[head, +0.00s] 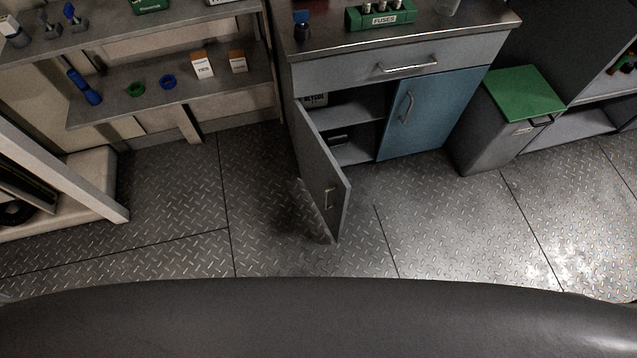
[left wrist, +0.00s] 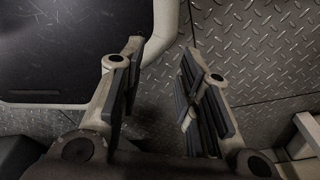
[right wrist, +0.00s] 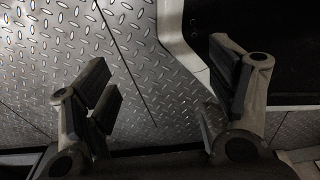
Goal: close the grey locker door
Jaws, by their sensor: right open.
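The grey locker door (head: 323,180) stands wide open in the head view. The locker's open compartment (head: 352,150) shows a shelf with dark items. My left gripper (left wrist: 162,62) shows in the left wrist view, open and empty above the floor. My right gripper (right wrist: 160,75) shows in the right wrist view, open and empty above the floor. Neither gripper shows in the head view, and neither touches the door.
A blue door (head: 427,112) beside the compartment is shut, under a drawer (head: 400,70). A grey bin with a green lid (head: 526,94) stands to the right. Shelves (head: 170,95) with small items stand to the left. The patterned metal floor (head: 440,220) before the locker is clear.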

